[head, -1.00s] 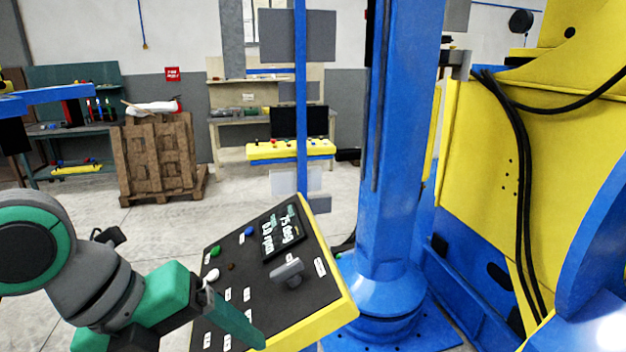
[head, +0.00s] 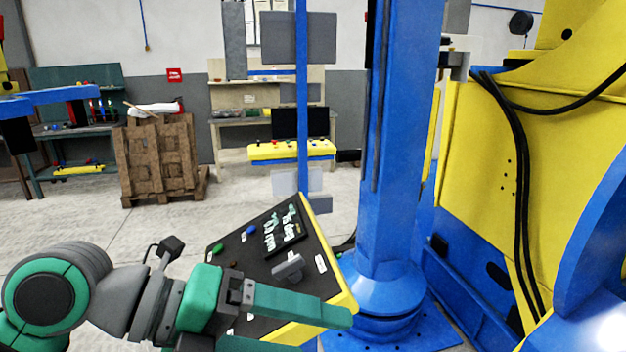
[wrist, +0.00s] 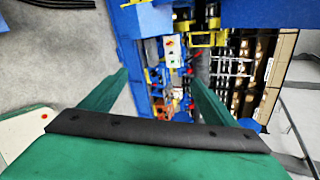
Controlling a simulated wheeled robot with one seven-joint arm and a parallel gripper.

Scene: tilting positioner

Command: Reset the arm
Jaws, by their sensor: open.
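My arm reaches in from the lower left of the head view. My green gripper (head: 318,335) is open and empty, its fingers pointing right across the lower part of the control panel (head: 262,325). One finger lies in front of the panel's lower face; the other is partly cut off by the bottom edge. Whether the fingers touch the panel cannot be told. The gripper also shows in the wrist view (wrist: 158,80), with its two fingers spread and nothing held between them.
The panel has a display (head: 284,232), a grey switch knob (head: 289,267) and green and blue buttons. A blue column (head: 396,180) and the large yellow positioner (head: 520,150) stand to the right. A wooden pallet stack (head: 158,160) stands behind. Open floor lies at left.

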